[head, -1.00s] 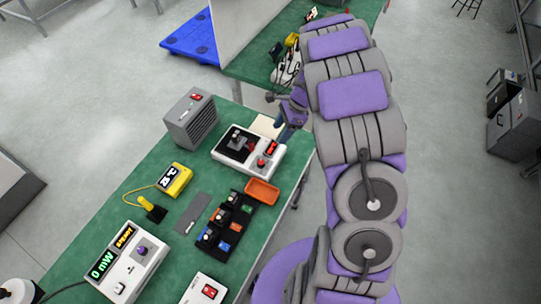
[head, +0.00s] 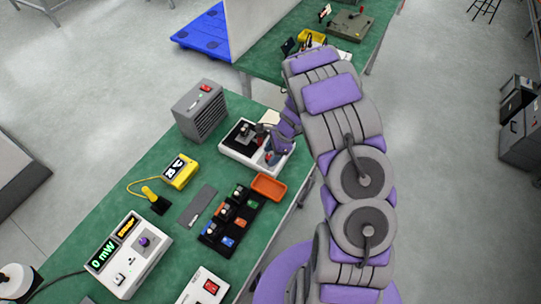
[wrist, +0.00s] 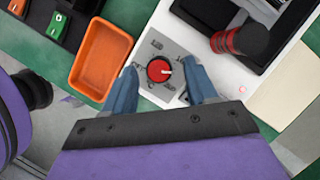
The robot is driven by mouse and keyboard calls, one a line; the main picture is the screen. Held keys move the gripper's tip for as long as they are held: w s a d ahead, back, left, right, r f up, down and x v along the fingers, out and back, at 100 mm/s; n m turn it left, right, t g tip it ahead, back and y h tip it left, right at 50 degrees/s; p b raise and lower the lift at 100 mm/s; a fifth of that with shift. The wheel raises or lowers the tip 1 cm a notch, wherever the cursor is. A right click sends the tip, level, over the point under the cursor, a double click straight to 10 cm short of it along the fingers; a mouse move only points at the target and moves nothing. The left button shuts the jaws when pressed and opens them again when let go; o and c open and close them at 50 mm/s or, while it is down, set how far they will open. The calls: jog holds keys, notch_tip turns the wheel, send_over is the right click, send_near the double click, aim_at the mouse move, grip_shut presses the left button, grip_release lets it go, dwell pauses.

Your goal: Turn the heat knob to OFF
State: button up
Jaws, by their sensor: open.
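The heat knob (wrist: 158,71) is a round red dial on a grey panel of a white device (head: 236,154). Its white pointer mark faces right in the wrist view. Small labels ring the knob, too small to read surely. My gripper (wrist: 161,88) is open, its two blue fingers on the left and right of the knob. Contact with the knob cannot be told. In the head view my gripper (head: 275,152) is over the device's right part and largely hides the knob.
An orange tray (head: 268,187) and a black tray with coloured parts (head: 214,236) lie left of the knob in the wrist view. A dark handle with a red collar (wrist: 238,41) stands close to the right finger. A grey box (head: 200,112) stands behind the device.

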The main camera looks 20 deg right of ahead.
jog(key=shift+a+f, duration=0.2)
jog(key=shift+f, duration=0.2)
jog(key=c, duration=1)
